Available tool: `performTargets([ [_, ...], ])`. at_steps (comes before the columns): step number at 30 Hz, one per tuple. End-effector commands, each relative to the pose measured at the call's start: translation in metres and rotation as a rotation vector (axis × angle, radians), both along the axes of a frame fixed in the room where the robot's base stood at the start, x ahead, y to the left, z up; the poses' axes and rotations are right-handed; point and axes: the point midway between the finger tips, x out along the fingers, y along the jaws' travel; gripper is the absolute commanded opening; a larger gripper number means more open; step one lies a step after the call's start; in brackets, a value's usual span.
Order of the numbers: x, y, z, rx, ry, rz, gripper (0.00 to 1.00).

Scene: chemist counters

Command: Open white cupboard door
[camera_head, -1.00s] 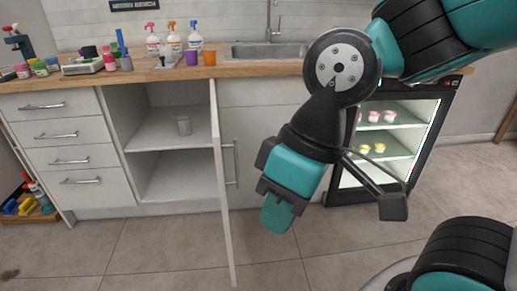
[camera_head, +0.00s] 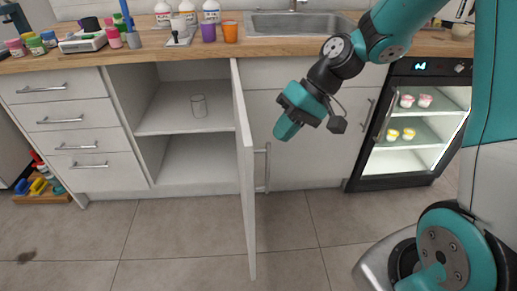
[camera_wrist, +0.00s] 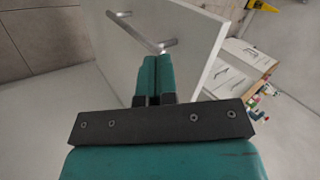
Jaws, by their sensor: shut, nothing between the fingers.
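The white cupboard door (camera_head: 244,165) stands swung out, roughly square to the counter front, in the head view. Its bar handle (camera_head: 263,168) is on the right face. In the wrist view the two teal fingers of my gripper (camera_wrist: 152,62) are together and empty. The door (camera_wrist: 190,50) and its handle (camera_wrist: 145,35) lie beyond the fingertips there.
Drawers (camera_head: 72,130) stand left of the cupboard. A lit glass-door fridge (camera_head: 412,125) is at the right. Bottles, cups and a sink (camera_head: 300,23) are on the wooden worktop. The tiled floor (camera_head: 190,245) in front is clear.

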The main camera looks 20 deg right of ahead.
Motion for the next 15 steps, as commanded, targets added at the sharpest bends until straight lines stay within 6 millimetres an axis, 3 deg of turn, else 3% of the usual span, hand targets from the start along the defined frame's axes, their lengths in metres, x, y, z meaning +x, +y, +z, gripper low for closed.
performTargets([
  [1, 0.013, -0.020, -0.011, 0.040, 0.026, -0.068, 0.00],
  [3, 0.027, -0.041, -0.026, 0.090, 0.043, -0.142, 0.00],
  [7, 0.040, -0.069, -0.046, 0.156, 0.057, -0.239, 0.00],
  [11, 0.044, -0.081, -0.057, 0.185, 0.061, -0.282, 0.00],
  [15, 0.047, -0.073, -0.068, 0.189, 0.063, -0.285, 0.00],
])
